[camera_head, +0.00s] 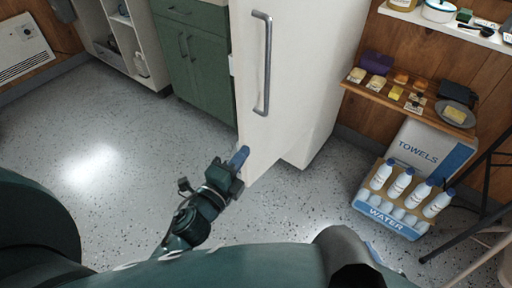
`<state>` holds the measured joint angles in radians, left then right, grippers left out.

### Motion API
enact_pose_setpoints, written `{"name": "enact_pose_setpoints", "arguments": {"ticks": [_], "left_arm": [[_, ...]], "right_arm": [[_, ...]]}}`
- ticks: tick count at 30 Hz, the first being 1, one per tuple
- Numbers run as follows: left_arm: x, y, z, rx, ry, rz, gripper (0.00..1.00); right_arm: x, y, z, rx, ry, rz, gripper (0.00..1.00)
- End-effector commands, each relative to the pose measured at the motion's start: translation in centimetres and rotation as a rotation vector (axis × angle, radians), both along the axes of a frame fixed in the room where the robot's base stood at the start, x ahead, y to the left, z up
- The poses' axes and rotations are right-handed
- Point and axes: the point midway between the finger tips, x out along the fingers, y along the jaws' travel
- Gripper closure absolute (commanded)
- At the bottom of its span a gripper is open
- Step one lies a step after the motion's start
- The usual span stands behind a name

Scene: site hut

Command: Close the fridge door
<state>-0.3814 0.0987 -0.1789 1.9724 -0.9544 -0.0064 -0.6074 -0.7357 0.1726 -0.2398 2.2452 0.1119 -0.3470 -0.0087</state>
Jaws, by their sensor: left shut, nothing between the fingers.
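The white fridge (330,70) stands at the top centre of the head view. Its white door (245,110) carries a long grey vertical handle (265,65). The door's lower part juts out from the fridge body at an angle, so it looks ajar; the gap itself is not clearly seen. My left gripper (238,158) is shut and empty, with its bluish fingertips at the door's lower left edge. I cannot tell whether they touch it. My right gripper is not in view.
Green cabinets (195,55) stand left of the fridge. To its right are a wooden shelf (400,98) with food items, a TOWELS box (430,145) and a WATER crate (385,213) with bottles. A dark metal leg stands at far right. The speckled floor at left is clear.

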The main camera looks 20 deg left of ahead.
Motion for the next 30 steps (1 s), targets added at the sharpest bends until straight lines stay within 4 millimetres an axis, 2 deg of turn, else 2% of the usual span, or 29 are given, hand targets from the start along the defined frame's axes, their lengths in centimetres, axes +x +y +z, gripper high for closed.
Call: {"name": "enact_pose_setpoints", "arguments": {"ticks": [1,5,8,21,25,30], "left_arm": [[0.0,0.1,-1.2,-0.006,0.003,0.002,1.00],[0.3,0.0,-1.3,-0.008,0.004,0.002,1.00],[1.2,-0.2,-1.1,-0.010,0.004,0.002,1.00],[10.0,-1.9,-1.1,-0.013,0.005,0.003,1.00],[10.7,0.1,-1.1,-0.010,0.008,0.004,1.00],[11.3,1.4,-1.2,-0.012,0.008,0.003,1.00]], "right_arm": [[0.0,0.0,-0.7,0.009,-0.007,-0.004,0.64],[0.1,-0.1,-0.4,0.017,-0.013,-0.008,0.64],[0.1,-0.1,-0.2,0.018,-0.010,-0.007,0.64],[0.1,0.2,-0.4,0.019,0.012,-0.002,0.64],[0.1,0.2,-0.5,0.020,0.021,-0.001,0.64],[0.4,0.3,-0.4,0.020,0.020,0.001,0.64]]}}
